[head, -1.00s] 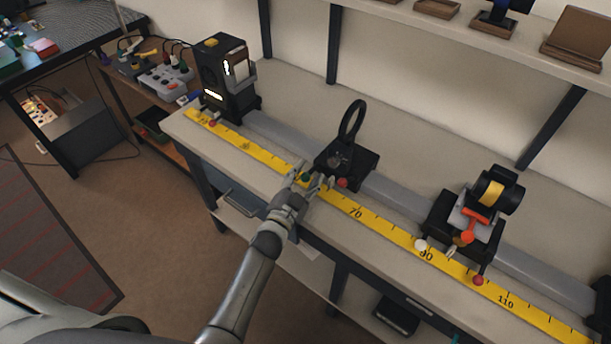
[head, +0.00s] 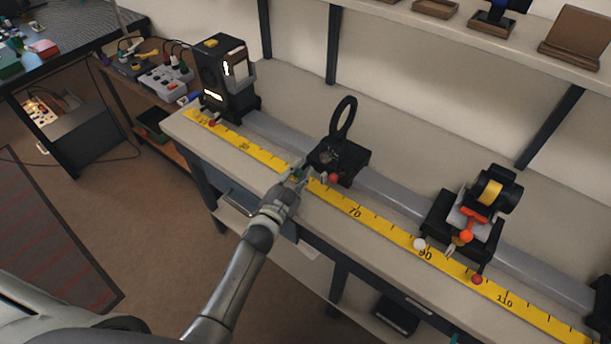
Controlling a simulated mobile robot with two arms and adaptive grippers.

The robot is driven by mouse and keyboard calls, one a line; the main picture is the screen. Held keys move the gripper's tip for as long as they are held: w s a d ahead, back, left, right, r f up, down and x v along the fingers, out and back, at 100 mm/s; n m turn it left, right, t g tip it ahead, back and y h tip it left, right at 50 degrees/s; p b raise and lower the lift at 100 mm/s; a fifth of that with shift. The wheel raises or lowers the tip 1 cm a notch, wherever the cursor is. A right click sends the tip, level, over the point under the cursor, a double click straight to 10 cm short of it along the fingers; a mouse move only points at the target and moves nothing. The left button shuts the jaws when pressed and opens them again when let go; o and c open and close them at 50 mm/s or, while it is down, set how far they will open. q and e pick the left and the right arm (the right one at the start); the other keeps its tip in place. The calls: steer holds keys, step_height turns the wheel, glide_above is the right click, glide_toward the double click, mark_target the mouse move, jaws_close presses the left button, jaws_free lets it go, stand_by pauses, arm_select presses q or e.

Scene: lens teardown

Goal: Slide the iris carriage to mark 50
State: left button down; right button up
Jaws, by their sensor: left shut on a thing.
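The iris carriage (head: 349,164), as I take it, is the black block with an upright black ring, on the grey rail in the middle of the head view. A red ball (head: 333,178) sits at its front. My left gripper (head: 298,174) is at its front left, over the yellow scale (head: 273,163), shut on a small greenish part that seems to belong to the carriage. The gripper covers the scale between the marks that read 30 and 70, so mark 50 cannot be seen. The red ball is left of the 70. My right gripper is not in view.
A black lamp-like unit (head: 226,77) stands at the rail's left end. Another carriage (head: 463,225) with a yellow-banded barrel and an orange part stands right, near 90. The rail (head: 392,193) is clear on both sides of the iris carriage. A shelf (head: 468,40) hangs behind.

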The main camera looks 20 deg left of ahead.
arm_select(q)
steer(key=w+a, duration=0.1)
steer(key=a, duration=0.4)
steer(key=w+a, duration=0.1)
steer(key=a, duration=0.1)
steer(key=shift+w+a+b, duration=0.3)
steer(key=shift+w, duration=0.05)
steer(key=c, duration=1.2)
jaws_free()
steer(key=shift+r, duration=0.1)
steer(key=shift+d, duration=0.1)
steer(key=s+a, duration=0.1)
steer(key=s, duration=1.1)
steer(key=shift+a, duration=0.25)
